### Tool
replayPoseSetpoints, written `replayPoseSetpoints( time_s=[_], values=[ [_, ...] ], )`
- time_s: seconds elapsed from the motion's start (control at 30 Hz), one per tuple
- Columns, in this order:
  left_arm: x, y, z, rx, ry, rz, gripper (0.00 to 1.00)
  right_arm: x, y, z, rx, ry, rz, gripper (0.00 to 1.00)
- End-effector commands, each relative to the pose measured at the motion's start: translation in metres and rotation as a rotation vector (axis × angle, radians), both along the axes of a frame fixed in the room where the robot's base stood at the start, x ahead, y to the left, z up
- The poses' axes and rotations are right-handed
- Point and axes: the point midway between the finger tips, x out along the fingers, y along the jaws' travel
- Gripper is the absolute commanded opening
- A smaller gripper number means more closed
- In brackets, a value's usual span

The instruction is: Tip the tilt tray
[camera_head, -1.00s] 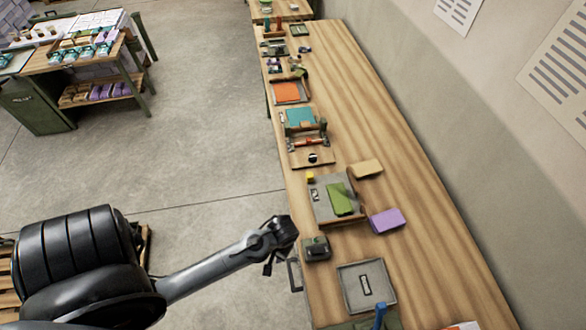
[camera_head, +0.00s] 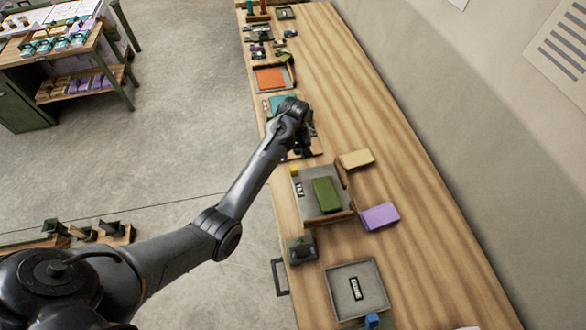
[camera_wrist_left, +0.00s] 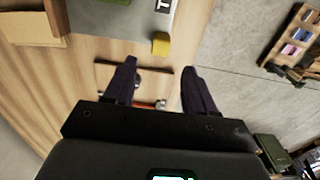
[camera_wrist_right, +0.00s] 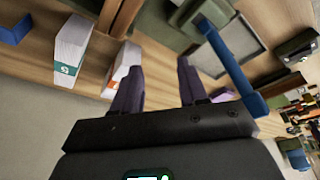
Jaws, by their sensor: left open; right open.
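A shallow grey tray with wooden edges (camera_head: 309,182), which looks like the tilt tray, lies on the bench with a green block (camera_head: 326,194) in it and a yellow piece (camera_head: 294,170) at its corner. Part of the tray (camera_wrist_left: 120,20) and the yellow piece (camera_wrist_left: 161,43) show in the left wrist view. My left gripper (camera_wrist_left: 159,68) is open and empty, beyond the tray in the head view, over a red-handled fixture (camera_wrist_left: 150,104) that the arm partly hides. My right gripper (camera_wrist_right: 156,55) is open and empty; it shows only in its own wrist view.
A tan block (camera_head: 356,158) and a purple block (camera_head: 379,216) lie right of the tray. A dark green box (camera_head: 301,250) and a grey labelled tray (camera_head: 342,274) stand nearer. A blue handle (camera_wrist_right: 228,62) is close to my right gripper. The bench's right side is mostly clear.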

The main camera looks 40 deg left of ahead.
Motion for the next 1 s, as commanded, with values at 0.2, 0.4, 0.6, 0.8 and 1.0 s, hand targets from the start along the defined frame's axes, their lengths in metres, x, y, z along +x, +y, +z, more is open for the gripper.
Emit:
replayPoseSetpoints(
  time_s=[0.2,0.4,0.6,0.8,1.0],
  values=[
    [-0.002,0.0,-0.035,-0.001,0.005,-0.002,0.55,0.002,0.0,0.004,0.0,-0.004,0.0,0.43],
    [-0.002,0.0,-0.066,-0.001,0.005,0.0,0.55,0.002,-0.001,0.005,-0.004,-0.007,0.003,0.43],
    [-0.002,0.0,-0.086,0.0,0.004,-0.001,0.55,0.002,-0.003,0.004,-0.01,-0.008,0.007,0.43],
    [-0.002,0.0,-0.093,0.0,0.002,-0.002,0.55,0.002,-0.003,0.004,-0.01,-0.008,0.007,0.43],
    [-0.002,0.0,-0.093,0.0,0.002,-0.001,0.55,0.003,-0.002,0.004,-0.009,-0.007,0.005,0.43]
  ],
)
